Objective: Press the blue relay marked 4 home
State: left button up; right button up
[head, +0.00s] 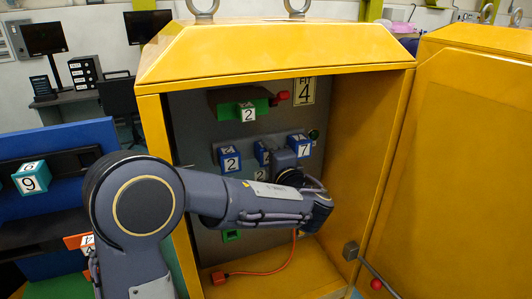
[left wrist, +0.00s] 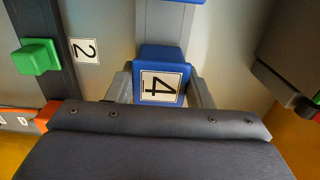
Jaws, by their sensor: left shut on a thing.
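The blue relay marked 4 (left wrist: 161,84) shows in the left wrist view, its white label facing the camera. It stands at the lower end of a grey strip on the panel. My left gripper (left wrist: 162,92) has one finger on each side of it and is shut on it. I cannot tell how deep the relay is seated. In the head view my left gripper (head: 300,178) is at the panel inside the yellow cabinet (head: 275,57), and my arm hides the held relay. A "FIT 4" sign (head: 304,91) is above. My right gripper is not in view.
Blue relays marked 2 (head: 229,158) and 7 (head: 300,145) sit close by, with another blue one (head: 262,152) between them. A green block (left wrist: 37,57) is beside a 2 label. An orange cable with a plug (head: 219,277) lies on the cabinet floor.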

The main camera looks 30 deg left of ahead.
pick_arm(q)
jog(key=shift+w+a, duration=0.1)
jog(key=o, duration=1.1)
jog(key=b+v, duration=0.2)
jog(key=v, duration=0.6)
